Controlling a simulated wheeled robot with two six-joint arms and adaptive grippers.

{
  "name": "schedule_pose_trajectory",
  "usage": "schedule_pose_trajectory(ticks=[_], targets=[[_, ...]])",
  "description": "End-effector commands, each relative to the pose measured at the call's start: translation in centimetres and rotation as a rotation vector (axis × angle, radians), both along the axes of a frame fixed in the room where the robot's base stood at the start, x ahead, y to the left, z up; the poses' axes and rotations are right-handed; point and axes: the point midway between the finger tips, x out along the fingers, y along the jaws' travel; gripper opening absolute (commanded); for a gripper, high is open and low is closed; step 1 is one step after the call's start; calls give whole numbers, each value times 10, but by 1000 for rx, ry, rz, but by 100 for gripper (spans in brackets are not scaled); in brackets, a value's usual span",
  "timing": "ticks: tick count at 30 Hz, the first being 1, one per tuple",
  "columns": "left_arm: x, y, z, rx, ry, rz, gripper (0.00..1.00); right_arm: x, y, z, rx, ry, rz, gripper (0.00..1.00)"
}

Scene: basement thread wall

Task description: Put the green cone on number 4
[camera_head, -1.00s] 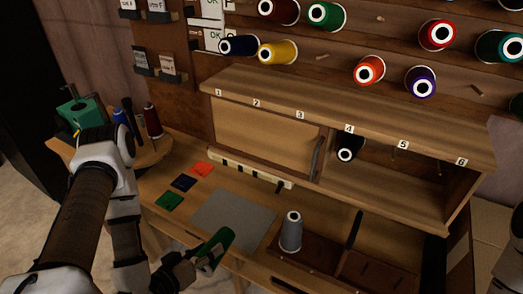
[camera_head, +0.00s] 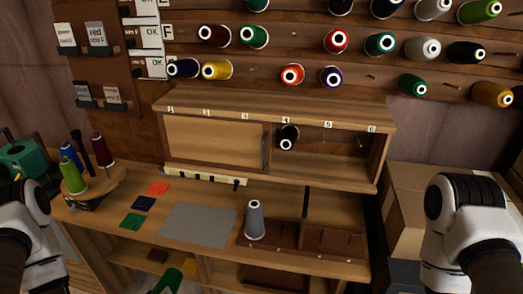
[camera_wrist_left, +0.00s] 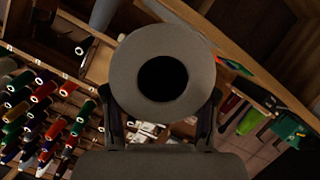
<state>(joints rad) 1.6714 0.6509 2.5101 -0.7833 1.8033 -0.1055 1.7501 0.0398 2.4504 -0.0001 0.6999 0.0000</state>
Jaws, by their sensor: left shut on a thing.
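My left gripper (camera_wrist_left: 160,128) is shut on a cone, whose grey round end with a dark hole (camera_wrist_left: 163,77) fills the middle of the left wrist view. In the head view a dark green piece (camera_head: 166,280), apparently this cone, shows at the bottom edge, low in front of the bench; the gripper there is mostly cut off. The number 4 label (camera_head: 285,121) is on the front edge of the cabinet's top. A black cone (camera_head: 288,138) sits just under it in the open part. My right arm shows at the right, its gripper out of view.
A grey cone (camera_head: 255,220) stands upright on the brown tray (camera_head: 285,237). A grey mat (camera_head: 197,226) lies left of it. A round stand (camera_head: 103,190) with several cones is at the left. A sliding panel (camera_head: 212,143) covers the cabinet's left part. Cones hang on pegs above.

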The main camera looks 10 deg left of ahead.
Motion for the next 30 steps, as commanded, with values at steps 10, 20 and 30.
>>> schedule_pose_trajectory(ticks=[10,20,30], targets=[[28,-53,21,3,-3,-174,10,0,0,0,0,-1,0,0],[67,-113,28,10,-2,-300,10,0,0,0,0,0,0,0],[117,-128,31,4,0,-18,10,0,0,0,0,0,0,0]])
